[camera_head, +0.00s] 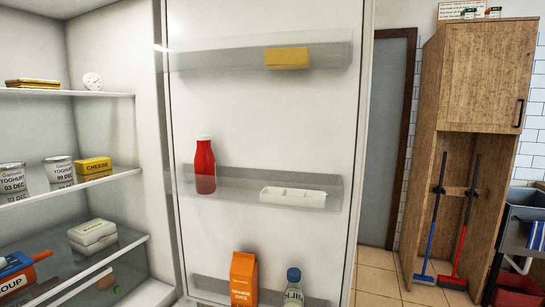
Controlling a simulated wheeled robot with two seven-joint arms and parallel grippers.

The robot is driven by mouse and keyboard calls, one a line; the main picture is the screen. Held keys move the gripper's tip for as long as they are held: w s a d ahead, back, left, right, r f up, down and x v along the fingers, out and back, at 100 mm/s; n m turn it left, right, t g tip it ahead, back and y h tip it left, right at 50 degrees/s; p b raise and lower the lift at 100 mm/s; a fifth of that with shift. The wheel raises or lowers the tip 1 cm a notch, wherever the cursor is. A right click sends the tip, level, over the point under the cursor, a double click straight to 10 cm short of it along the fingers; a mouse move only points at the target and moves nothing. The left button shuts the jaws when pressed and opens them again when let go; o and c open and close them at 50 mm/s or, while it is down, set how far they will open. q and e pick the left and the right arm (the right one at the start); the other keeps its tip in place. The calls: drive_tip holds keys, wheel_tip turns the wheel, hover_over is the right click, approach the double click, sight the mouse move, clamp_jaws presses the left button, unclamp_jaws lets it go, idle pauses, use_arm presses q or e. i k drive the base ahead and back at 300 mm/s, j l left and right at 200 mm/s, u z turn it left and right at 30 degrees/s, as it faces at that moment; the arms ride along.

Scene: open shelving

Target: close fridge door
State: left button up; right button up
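The fridge door (270,120) stands wide open in the head view, its inner face turned toward me. Its clear racks hold a yellow block (287,58), a red bottle (205,166), a white tray (293,197), an orange carton (243,279) and a clear bottle (294,287). The fridge interior (105,45) is at the left, with its shelves exposed. The door's hinge side meets the fridge wall near the left of the door. Neither gripper shows in the head view.
Shelves hold yoghurt cups (59,169), a cheese pack (93,165) and stacked white boxes (92,233). Right of the door are a grey door (386,140), a wooden cabinet (484,75) with brooms (462,225), and a dark cart (518,240). Some tiled floor (376,280) is clear.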

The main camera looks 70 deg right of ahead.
sight(305, 128)
drive_tip(key=k+l, duration=0.15)
drive_tip(key=l, duration=0.25)
drive_tip(key=k+l+u, duration=0.1)
drive_tip(key=l, duration=0.35)
drive_tip(key=k+l, duration=0.15)
drive_tip(key=l, duration=0.25)
drive_tip(key=k+l+u, duration=0.1)
drive_tip(key=l, duration=0.3)
drive_tip(key=k+l, duration=0.25)
drive_tip(key=l, duration=0.15)
drive_tip(key=k+l+u, duration=0.1)
drive_tip(key=l, duration=0.3)
drive_tip(key=i+l+u, duration=0.1)
drive_tip(key=l, duration=0.45)
drive_tip(key=i+l, duration=0.1)
drive_tip(key=l, duration=0.45)
drive_tip(key=i+l+u, duration=0.15)
drive_tip(key=l, duration=0.4)
